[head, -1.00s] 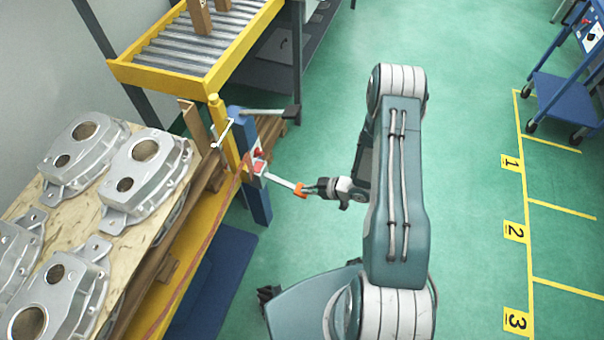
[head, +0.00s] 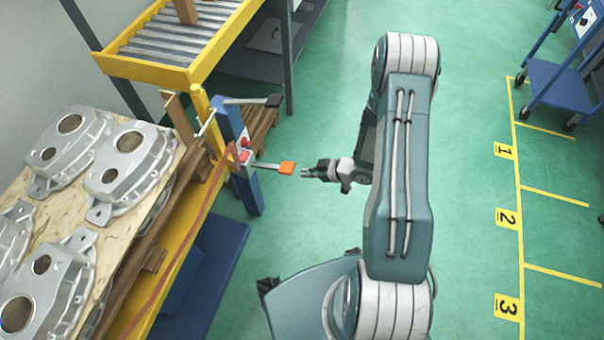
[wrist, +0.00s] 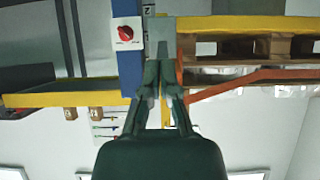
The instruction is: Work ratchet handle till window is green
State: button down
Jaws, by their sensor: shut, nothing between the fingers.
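The ratchet handle (head: 270,165) is a grey bar with an orange end grip (head: 287,168). It sticks out to the right from a blue post (head: 236,125) beside the yellow frame. My gripper (head: 304,173) is shut and empty, just right of the orange grip with a small gap between them. On the post is a red knob (head: 245,142); it also shows on a white plate in the wrist view (wrist: 125,32). A small red patch (head: 245,156) sits below the knob; I cannot tell whether it is the window. In the wrist view my gripper's fingers (wrist: 160,62) are together.
A pallet with several aluminium castings (head: 120,165) stands at the left on the yellow frame. A roller conveyor (head: 185,40) is behind. A red-orange strap (head: 195,225) hangs along the frame. A blue cart (head: 560,85) is far right. Green floor right of my arm is clear.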

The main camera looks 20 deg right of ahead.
jog(key=v, duration=0.6)
jog(key=shift+s, duration=0.25)
jog(key=shift+d+r, duration=0.1)
jog(key=shift+d, duration=0.15)
dwell(0.3)
jog(key=shift+a, duration=0.2)
dwell(0.4)
